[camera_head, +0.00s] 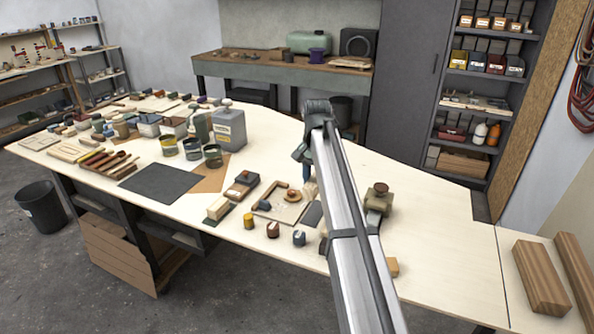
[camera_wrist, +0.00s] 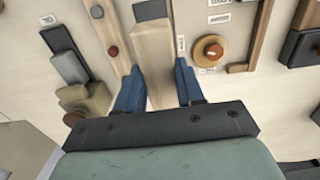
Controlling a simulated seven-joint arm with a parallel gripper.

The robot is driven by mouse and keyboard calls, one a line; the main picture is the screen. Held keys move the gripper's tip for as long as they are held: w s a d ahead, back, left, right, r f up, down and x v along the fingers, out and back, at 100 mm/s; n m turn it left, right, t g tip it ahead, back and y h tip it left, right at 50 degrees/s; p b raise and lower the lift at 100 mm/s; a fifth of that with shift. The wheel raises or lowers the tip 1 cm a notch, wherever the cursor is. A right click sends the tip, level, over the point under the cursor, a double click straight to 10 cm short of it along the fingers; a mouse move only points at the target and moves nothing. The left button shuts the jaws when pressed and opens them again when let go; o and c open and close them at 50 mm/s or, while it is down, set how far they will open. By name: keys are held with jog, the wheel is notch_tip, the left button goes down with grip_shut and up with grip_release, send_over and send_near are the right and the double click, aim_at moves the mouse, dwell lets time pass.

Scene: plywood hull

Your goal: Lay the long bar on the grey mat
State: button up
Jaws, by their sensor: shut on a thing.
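My gripper (camera_wrist: 158,72) has its two blue fingers on either side of a pale wooden bar (camera_wrist: 152,45) and is shut on it. The bar points away from my palm in the wrist view; its near end is partly hidden by my gripper. In the head view, my gripper (camera_head: 307,177) is low over the crowded middle of the bench, partly hidden by my arm. A flat dark grey mat (camera_head: 160,183) lies bare on the bench to the left. I cannot tell whether the bar touches the surface under it.
A round wooden disc with an orange knob (camera_wrist: 209,51) and a brown wooden strip (camera_wrist: 262,28) lie right of the bar. Grey blocks (camera_wrist: 68,66) stand left. The bench's right part is mostly clear.

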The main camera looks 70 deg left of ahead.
jog(key=shift+w+d+f, duration=0.15)
jog(key=shift+w+d, duration=0.05)
jog(key=shift+d, duration=0.1)
jog(key=shift+f, duration=3.5)
jog(key=shift+f, duration=0.4)
jog(key=o, duration=1.5)
jog(key=shift+r, duration=0.2)
jog(key=shift+r, duration=3.3)
jog(key=shift+a, duration=0.1)
